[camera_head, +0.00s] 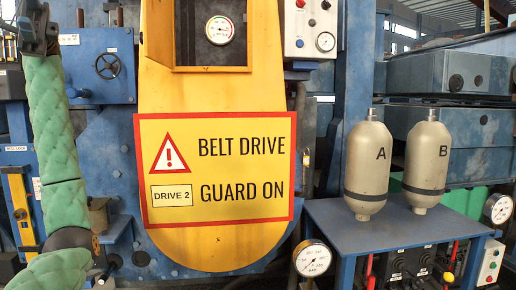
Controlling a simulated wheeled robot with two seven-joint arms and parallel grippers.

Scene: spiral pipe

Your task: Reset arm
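My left arm, in a green padded sleeve, comes in at the lower left and rises along the left edge of the head view. It bends at a dark joint low down. A dark joint sits at its upper end near the top edge. No fingers of my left gripper can be made out, and nothing held shows. My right arm and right gripper are not in view.
A yellow belt drive guard (215,97) with a warning sign (240,205) stands ahead. Two beige bottles, A (367,165) and B (427,160), stand on a blue bench (340,232) at right. Gauges (312,258) and levers line its front. Blue machinery fills the background.

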